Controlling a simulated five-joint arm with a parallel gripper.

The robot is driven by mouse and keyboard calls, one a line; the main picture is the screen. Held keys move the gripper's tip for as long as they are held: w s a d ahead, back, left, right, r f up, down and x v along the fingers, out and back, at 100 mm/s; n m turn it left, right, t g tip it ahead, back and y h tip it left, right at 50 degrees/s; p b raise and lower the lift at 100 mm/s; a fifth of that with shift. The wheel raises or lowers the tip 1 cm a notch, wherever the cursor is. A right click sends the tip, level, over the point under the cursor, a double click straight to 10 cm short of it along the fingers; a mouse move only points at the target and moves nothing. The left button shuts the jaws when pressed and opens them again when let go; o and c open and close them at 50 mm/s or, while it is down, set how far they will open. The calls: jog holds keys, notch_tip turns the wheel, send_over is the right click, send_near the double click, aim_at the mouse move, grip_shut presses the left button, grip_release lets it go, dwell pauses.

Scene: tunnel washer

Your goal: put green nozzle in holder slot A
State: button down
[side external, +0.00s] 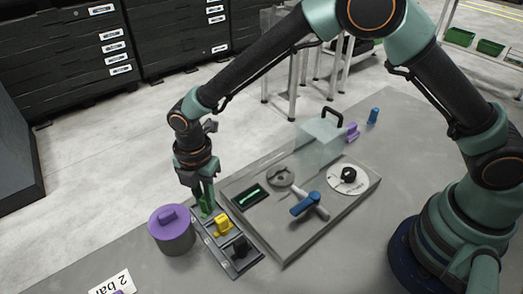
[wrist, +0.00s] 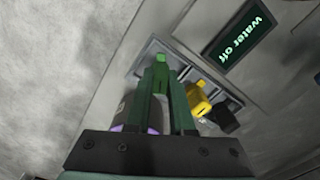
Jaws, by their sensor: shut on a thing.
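My gripper (side external: 206,203) is shut on the green nozzle (wrist: 160,72), which points down between the fingertips in the wrist view. In the side view the green nozzle (side external: 206,207) is at the far end of the grey holder (side external: 248,262). I cannot tell whether it is inside the end slot or just above it. No slot letter is readable.
A grey pot with a purple lid (side external: 170,216) stands close left of the holder. Right of the holder is a raised grey panel (side external: 290,240) with a "water off" display (wrist: 241,27), a blue-handled valve (side external: 306,205) and a clear cover (side external: 322,138). A blue piece (side external: 373,116) stands behind.

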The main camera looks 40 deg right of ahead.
jog(key=shift+c, duration=1.5)
grip_release()
jog(key=shift+r, duration=0.1)
jog(key=shift+r, duration=3.65)
